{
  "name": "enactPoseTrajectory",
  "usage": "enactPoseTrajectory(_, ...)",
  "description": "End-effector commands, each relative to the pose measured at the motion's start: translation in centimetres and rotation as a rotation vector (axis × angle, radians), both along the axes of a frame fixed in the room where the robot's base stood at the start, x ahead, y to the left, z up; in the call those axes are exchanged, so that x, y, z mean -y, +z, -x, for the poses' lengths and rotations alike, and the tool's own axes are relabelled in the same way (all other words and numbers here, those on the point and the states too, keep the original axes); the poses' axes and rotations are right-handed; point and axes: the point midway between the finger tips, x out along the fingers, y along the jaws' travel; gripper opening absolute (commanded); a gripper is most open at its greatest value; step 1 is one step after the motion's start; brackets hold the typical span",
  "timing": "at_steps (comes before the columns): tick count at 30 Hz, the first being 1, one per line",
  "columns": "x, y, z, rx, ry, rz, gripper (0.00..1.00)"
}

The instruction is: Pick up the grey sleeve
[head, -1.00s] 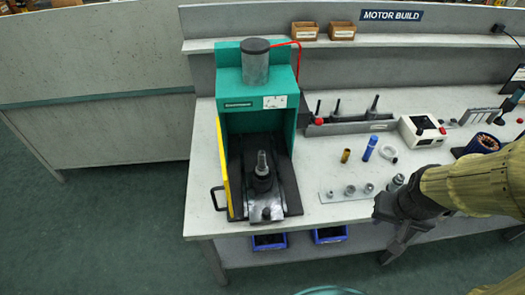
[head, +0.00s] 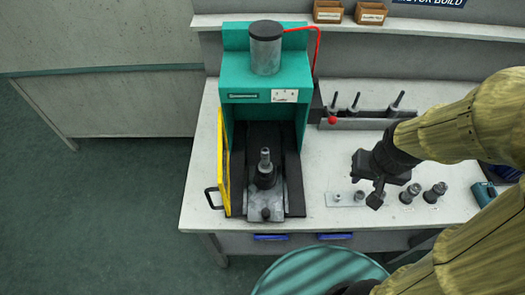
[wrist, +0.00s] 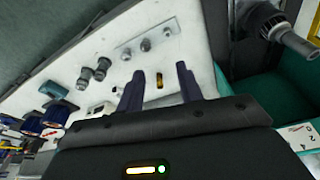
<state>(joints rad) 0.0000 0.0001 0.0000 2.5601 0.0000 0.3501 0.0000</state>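Small grey round parts stand on a pale flat plate (head: 348,203) on the bench, in front of my gripper (head: 376,197). One is the small grey part (head: 360,196) near the gripper; I cannot tell surely which is the grey sleeve. In the wrist view the plate's grey parts (wrist: 145,45) lie above and left of my fingertips (wrist: 159,72). The fingers are spread apart with nothing between them. A small brass sleeve (wrist: 159,82) shows through the gap, on the bench beyond. In the head view my gripper and arm hide that area.
Two larger grey fittings (head: 410,193) (head: 435,192) stand right of the plate. The green press (head: 240,70) with its open yellow guard (head: 223,160) is to the left. A grey rack (head: 350,123) with upright tools stands behind.

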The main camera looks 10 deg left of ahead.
Motion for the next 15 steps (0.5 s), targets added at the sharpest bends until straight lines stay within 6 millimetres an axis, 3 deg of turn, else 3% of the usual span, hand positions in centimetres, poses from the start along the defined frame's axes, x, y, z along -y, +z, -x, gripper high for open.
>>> enactPoseTrajectory(4,0.0,0.0,0.0,0.000,0.000,0.000,0.36)
enactPoseTrajectory(6,0.0,0.0,0.0,0.000,0.000,0.000,0.46)
enactPoseTrajectory(10,-0.6,0.6,-0.6,-0.010,-0.003,-0.009,0.46)
enactPoseTrajectory(15,-3.3,2.1,-2.5,-0.054,-0.013,-0.036,0.46)
